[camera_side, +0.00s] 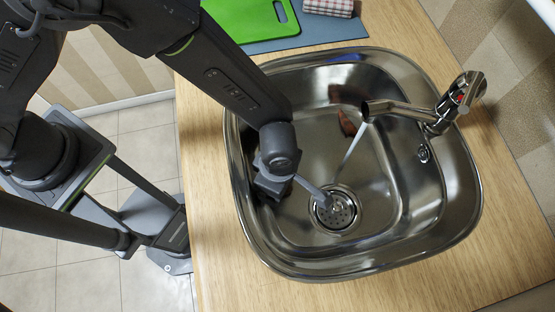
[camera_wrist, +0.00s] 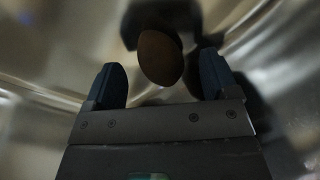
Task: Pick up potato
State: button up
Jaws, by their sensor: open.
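The potato is a dark brown oval in the wrist view (camera_wrist: 160,57), lying in the gap between the two blue fingertips of my gripper (camera_wrist: 161,66), with no visible contact. My gripper is open, and a strip of space shows on each side of the potato. In the side view my gripper (camera_side: 273,183) is low inside the left part of the steel sink (camera_side: 300,244); its fingers are hard to make out. A reddish-brown shape in the side view (camera_side: 347,123) near the sink's back wall looks like the potato; a fainter patch above it looks like a reflection.
A tap (camera_side: 405,108) reaches over the sink from the right, with a pale stream down toward the drain (camera_side: 336,208). A green cutting board (camera_side: 250,18) and a checked cloth (camera_side: 328,7) lie behind the sink. The wooden counter (camera_side: 218,240) is bare at left.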

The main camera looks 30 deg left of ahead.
notch_tip(320, 180, down, 2)
jog(key=shift+f, duration=0.1)
jog(key=c, duration=1)
notch_tip(320, 180, up, 18)
jog(key=shift+f, duration=0.25)
jog(key=t+h, duration=0.2)
jog(key=w+f+t+h, duration=0.1)
jog(key=t+h, duration=0.1)
jog(key=h, duration=0.1)
jog(key=a+f+t+h, duration=0.1)
jog(key=h, duration=0.1)
jog(key=shift+w+t+h, duration=0.3)
jog(key=shift+t+h, duration=0.1)
